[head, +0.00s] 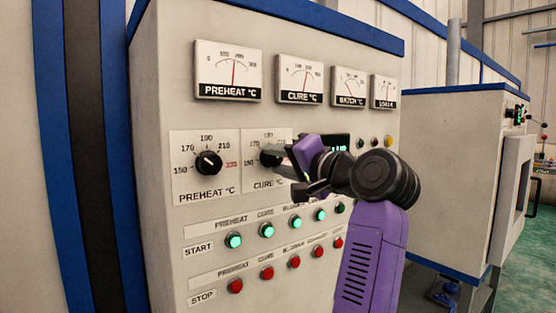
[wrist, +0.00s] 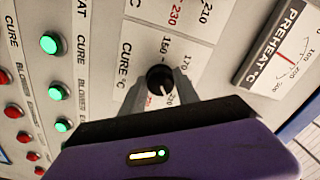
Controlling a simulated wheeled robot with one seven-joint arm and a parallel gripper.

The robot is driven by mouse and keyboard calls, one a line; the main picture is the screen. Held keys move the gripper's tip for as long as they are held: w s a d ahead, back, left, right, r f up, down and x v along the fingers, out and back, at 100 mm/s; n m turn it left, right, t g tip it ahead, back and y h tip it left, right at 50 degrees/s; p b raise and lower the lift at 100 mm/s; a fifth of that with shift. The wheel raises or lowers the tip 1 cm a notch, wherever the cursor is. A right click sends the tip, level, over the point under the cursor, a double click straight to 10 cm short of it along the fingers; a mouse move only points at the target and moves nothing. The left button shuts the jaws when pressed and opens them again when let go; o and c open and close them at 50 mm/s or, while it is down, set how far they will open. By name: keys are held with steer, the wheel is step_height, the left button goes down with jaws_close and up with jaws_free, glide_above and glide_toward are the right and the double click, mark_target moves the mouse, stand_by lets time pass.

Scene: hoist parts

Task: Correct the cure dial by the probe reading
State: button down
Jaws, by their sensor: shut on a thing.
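The cure dial is a black round knob (wrist: 160,79) on a white plate marked CURE °C. In the head view the knob (head: 268,156) shows partly behind my gripper's fingers. My gripper (head: 279,156) reaches in from the right and is shut on the cure knob, one finger on each side in the wrist view (wrist: 163,91). Part of the dial's scale is covered, and I cannot read the pointer's setting surely. A dark display (head: 341,142) with green digits sits right of the dial, partly hidden by my wrist; its digits are not readable.
The preheat dial (head: 208,163) is close on the left. The cure meter (head: 299,79) and other meters are above. Green start buttons (head: 266,230) and red stop buttons (head: 267,272) run below. A second cabinet (head: 450,170) stands to the right.

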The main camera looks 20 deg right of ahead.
steer(key=shift+d, duration=0.1)
steer(key=c, duration=0.9)
jaws_free()
steer(key=b+v, duration=0.1)
steer(key=v, duration=0.7)
steer(key=shift+b, duration=0.3)
steer(key=shift+r, duration=0.1)
